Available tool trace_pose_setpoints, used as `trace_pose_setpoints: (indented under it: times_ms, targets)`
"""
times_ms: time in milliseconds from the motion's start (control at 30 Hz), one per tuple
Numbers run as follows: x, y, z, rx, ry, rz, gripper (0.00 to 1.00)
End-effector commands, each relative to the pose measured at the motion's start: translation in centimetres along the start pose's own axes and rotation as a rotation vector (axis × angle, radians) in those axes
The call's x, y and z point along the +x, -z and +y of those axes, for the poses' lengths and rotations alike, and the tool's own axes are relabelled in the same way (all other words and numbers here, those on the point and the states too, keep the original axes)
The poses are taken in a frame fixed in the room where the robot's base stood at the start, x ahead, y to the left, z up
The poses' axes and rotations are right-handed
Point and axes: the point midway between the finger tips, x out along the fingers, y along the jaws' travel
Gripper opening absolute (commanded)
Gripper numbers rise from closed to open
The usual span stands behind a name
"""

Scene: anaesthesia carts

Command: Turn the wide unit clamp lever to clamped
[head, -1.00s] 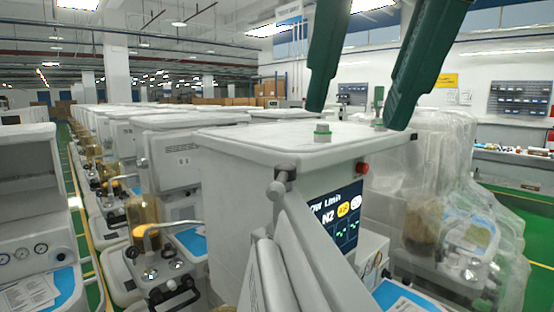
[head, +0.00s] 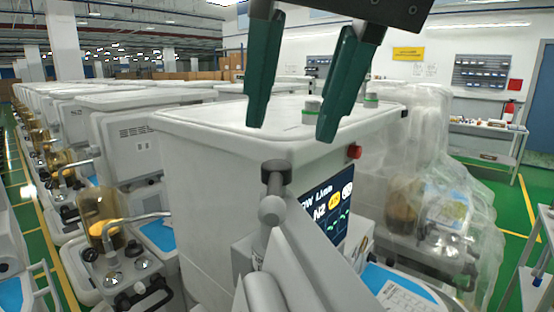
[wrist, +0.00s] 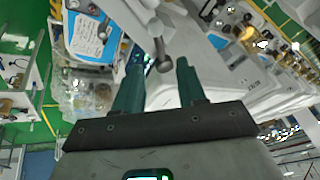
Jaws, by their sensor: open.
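The wide unit (head: 215,165) is a large white anaesthesia machine with a lit screen (head: 332,210). A grey lever with a round knob (head: 271,209), which looks like the clamp lever, stands in front of its near corner. Its dark upper end (head: 275,170) is tilted slightly. Whether it is at clamped cannot be read. My gripper (head: 291,132) is open and empty, with two green fingers pointing down above the lever. In the wrist view, the lever's knob (wrist: 164,66) shows between the fingertips of my gripper (wrist: 159,64), with no contact visible.
A red knob (head: 354,152) and two green-ringed fittings sit on the unit near the fingers. A plastic-wrapped machine (head: 420,220) stands at right. Rows of white carts (head: 115,130) fill the left. Green floor (head: 505,210) is open at far right.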

Motion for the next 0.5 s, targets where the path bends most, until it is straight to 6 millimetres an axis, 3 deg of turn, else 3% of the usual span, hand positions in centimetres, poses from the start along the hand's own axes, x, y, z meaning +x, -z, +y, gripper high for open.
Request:
trace_pose_setpoints:
  times_ms: [300,500]
  targets:
    - [5.3,0.0,0.0,0.0,0.0,-0.001,0.4]
    - [6.8,0.0,0.0,-0.001,0.0,0.001,0.4]
